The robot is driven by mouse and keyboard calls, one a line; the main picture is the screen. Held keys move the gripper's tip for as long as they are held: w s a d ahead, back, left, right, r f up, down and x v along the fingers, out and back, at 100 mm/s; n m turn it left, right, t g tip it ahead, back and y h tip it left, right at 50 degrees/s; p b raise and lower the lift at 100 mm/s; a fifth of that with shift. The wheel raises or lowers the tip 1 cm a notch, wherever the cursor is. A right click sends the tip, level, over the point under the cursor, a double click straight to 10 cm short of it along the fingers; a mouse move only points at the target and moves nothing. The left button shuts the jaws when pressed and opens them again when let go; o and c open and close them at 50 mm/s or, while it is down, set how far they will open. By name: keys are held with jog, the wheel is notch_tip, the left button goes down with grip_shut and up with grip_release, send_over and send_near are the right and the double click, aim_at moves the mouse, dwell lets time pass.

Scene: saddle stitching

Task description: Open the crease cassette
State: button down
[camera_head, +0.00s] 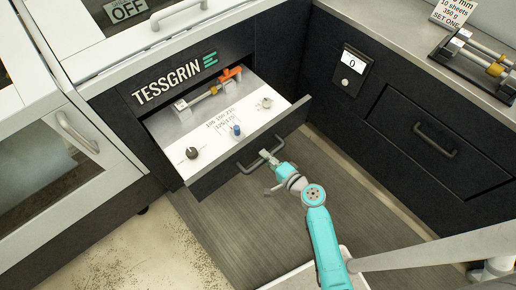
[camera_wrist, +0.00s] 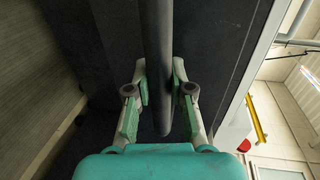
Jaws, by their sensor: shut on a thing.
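The crease cassette (camera_head: 222,124) is a drawer below the TESSGRIN label, and in the head view it stands pulled out of the dark cabinet. Its white panel carries a blue knob (camera_head: 236,130), a dark knob (camera_head: 192,153) and a pale knob (camera_head: 266,103). A metal rod with an orange lever (camera_head: 230,74) lies at its back. My gripper (camera_head: 268,158) is at the handle on the drawer's dark front. In the wrist view the dark bar handle (camera_wrist: 158,70) runs between the two fingers of my gripper (camera_wrist: 160,88), which is shut on it.
A counter above holds another rod tool (camera_head: 480,60). A white door with a handle (camera_head: 76,132) is at left. A grey ribbed mat (camera_head: 250,225) covers the floor.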

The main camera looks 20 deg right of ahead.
jog(key=f+v, duration=0.1)
jog(key=v, duration=0.5)
jog(key=shift+s+f, duration=0.25)
jog(key=shift+s, duration=0.15)
jog(key=shift+d, duration=0.1)
jog(key=c, duration=1)
grip_release()
jog(key=shift+v, duration=6.05)
jog(key=shift+f, duration=0.1)
